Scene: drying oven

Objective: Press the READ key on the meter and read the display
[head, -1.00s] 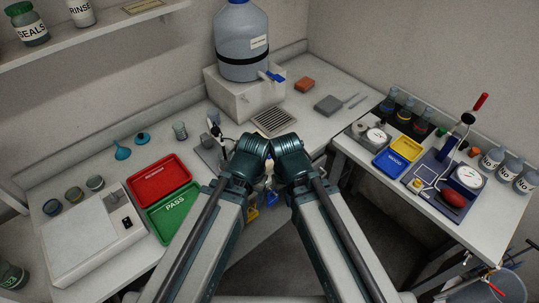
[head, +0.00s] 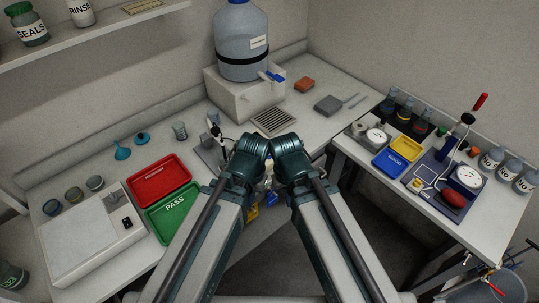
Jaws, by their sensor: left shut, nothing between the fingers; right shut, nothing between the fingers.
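A grey device with an upright probe or stand (head: 212,140) is on the bench just left of my folded arms. It may be the meter, but my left arm covers part of it, and I cannot make out a READ key or a display. My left arm (head: 238,185) and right arm (head: 300,185) reach up from the bottom of the head view, with their bent joints side by side in the middle. Both grippers are hidden behind these arm links.
A white box-like instrument (head: 75,240) with a small dark panel stands at the left. Red (head: 160,180) and green (head: 185,205) trays lie beside it. A large water bottle (head: 240,45) stands on a block behind. The right table (head: 350,160) holds gauges, trays and bottles.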

